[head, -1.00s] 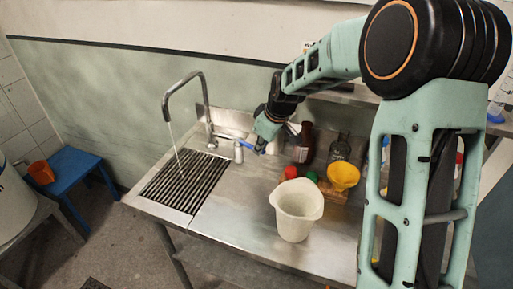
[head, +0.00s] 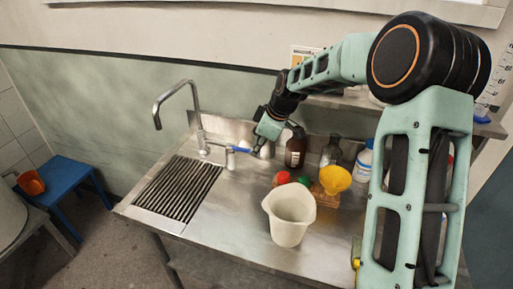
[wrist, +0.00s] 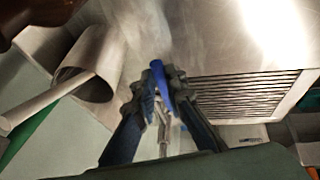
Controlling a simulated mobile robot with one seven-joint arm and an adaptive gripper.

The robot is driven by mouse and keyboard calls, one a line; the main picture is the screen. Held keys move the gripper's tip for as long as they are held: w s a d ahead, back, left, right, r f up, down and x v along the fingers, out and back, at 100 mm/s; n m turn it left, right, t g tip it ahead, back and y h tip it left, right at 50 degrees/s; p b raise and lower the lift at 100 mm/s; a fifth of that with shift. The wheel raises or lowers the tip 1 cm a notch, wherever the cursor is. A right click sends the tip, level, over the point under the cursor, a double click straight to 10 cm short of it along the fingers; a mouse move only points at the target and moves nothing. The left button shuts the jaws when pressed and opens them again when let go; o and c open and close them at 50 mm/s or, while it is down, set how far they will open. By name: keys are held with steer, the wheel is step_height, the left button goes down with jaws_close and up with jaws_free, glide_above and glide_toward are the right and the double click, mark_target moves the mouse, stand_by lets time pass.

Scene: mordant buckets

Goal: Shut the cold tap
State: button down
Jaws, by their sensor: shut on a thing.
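The tap's tall grey spout (head: 178,88) arches over the sink grate, and no water stream shows below it. The blue tap lever (head: 238,150) sits on a short metal valve body (head: 230,159) at the right of the spout's base. My gripper (head: 254,147) is at the lever's right end, shut on it. In the wrist view my gripper (wrist: 160,76) has its two dark fingers on either side of the blue lever (wrist: 184,112). Part of the lever is hidden by the fingers.
The slatted drain grate (head: 178,190) is clear. A blue stool (head: 75,183) stands at the left.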

steer(key=c, duration=2)
jaws_free()
steer(key=shift+w+d, duration=0.1)
steer(key=shift+o, duration=0.2)
steer(key=v, duration=1.2)
